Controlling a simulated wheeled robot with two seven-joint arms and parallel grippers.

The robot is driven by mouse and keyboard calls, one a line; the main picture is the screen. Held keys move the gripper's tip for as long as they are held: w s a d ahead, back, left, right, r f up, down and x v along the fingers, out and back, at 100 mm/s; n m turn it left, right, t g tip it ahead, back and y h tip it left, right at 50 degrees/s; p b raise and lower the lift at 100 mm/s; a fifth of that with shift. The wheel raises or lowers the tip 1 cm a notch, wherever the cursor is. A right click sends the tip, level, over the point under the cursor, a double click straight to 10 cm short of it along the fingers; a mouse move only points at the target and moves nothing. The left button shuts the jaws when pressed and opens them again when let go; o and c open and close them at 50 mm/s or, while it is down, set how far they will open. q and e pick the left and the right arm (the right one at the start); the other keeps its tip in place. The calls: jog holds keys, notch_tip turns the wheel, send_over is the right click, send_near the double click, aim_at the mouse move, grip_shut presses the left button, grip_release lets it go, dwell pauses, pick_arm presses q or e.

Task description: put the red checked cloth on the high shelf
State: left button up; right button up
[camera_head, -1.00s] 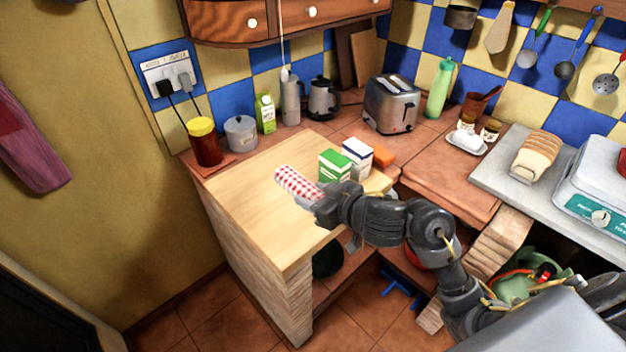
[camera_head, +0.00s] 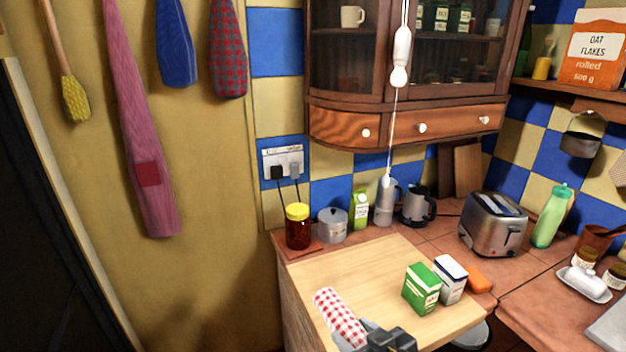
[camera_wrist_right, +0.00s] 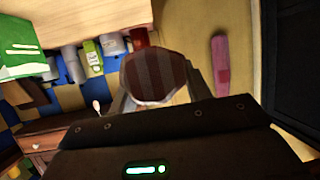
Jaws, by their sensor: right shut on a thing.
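The red and white checked cloth (camera_head: 338,318), a rolled bundle, is over the near part of the pale wooden counter top. My right gripper (camera_head: 366,336) is shut on its near end, at the bottom edge of the head view. In the right wrist view the cloth (camera_wrist_right: 156,76) shows dark and striped between the fingers. Whether it touches the wood is unclear. A high open wooden shelf (camera_head: 570,97) is at the upper right, with an oat flakes box (camera_head: 597,48) and a green bottle on it. My left gripper is not in view.
A green box (camera_head: 421,288) and a white box (camera_head: 450,278) stand right of the cloth. A jar (camera_head: 298,226), pot, carton and kettle line the back, with a toaster (camera_head: 493,224) farther right. A glass-fronted cabinet (camera_head: 420,110) overhangs the counter; a cord hangs before it.

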jog(key=shift+s+a+r, duration=0.15)
jog(key=shift+a, duration=0.3)
jog(key=shift+s+a+r, duration=0.1)
jog(key=shift+a+r, duration=0.05)
jog(key=shift+a, duration=0.25)
jog(key=shift+w+d+f, duration=0.15)
jog(key=shift+w+d, duration=0.05)
jog(key=shift+d, duration=0.3)
jog(key=shift+w+d+m+t+h, duration=0.2)
jog(key=shift+w+d+m, duration=0.1)
jog(key=shift+d, duration=0.25)
jog(key=shift+w+d+m+t+h, duration=0.2)
jog(key=shift+w+d, duration=0.1)
jog(key=shift+d, duration=0.2)
jog(key=w+d+r+m+h, duration=0.4)
jog(key=w+d+r, duration=0.5)
jog(key=d+r, duration=0.3)
jog(key=shift+r+m+t+h, duration=0.3)
jog(key=shift+r+t+h, duration=0.1)
jog(key=shift+r+h, duration=0.25)
jog(key=shift+w, duration=0.1)
